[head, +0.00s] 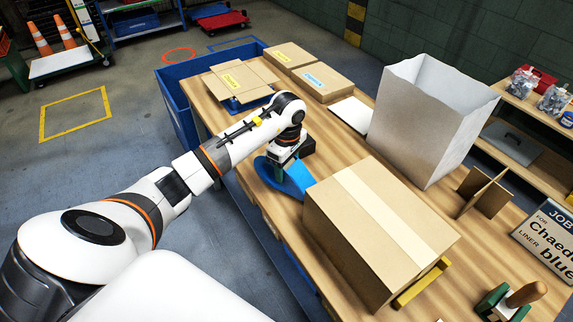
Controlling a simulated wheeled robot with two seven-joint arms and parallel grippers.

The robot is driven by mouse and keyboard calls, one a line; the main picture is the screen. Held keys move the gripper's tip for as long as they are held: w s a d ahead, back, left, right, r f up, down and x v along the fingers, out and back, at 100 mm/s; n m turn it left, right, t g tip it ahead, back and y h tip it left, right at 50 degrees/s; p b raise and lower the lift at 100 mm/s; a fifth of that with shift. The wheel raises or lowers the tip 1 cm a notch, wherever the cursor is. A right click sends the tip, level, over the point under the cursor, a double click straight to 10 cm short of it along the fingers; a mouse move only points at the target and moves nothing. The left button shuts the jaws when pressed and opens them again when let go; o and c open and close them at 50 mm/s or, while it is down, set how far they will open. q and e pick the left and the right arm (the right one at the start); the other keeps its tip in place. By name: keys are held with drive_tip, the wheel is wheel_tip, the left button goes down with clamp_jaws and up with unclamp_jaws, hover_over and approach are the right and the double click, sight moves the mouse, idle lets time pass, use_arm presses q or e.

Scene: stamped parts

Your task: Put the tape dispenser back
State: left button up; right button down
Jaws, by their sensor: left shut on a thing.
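My left gripper (282,168) is low over the middle of the bench, behind a closed brown carton (350,220). It is shut on a blue thing (297,179) with a thin, curved shape that spreads out on both sides of the fingers. The fingertips are mostly hidden by the wrist, and I cannot tell whether the blue thing touches the bench. A green thing with a wooden handle (524,294) stands at the lower right bench corner; it may be the tape dispenser, but its front is cut off. My right gripper is not in view.
A tall white open bag (418,112) stands behind the carton. Flat cartons (316,80) and an opened carton (240,78) lie at the far end. A cardboard divider (483,191) and a job sign (549,238) are at right. A yellow bar (421,284) lies beside the carton.

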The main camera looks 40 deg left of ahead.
use_arm(q)
drive_tip(key=shift+f, duration=0.15)
drive_tip(key=o, duration=1)
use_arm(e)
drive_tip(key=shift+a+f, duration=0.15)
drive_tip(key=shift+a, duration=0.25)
use_arm(q)
drive_tip(key=shift+r, duration=0.35)
drive_tip(key=shift+w+r, duration=0.1)
drive_tip(key=shift+r, duration=0.25)
wheel_tip(320, 180, up, 11)
drive_tip(key=shift+d+r+b, duration=0.1)
drive_tip(key=shift+b, duration=0.65)
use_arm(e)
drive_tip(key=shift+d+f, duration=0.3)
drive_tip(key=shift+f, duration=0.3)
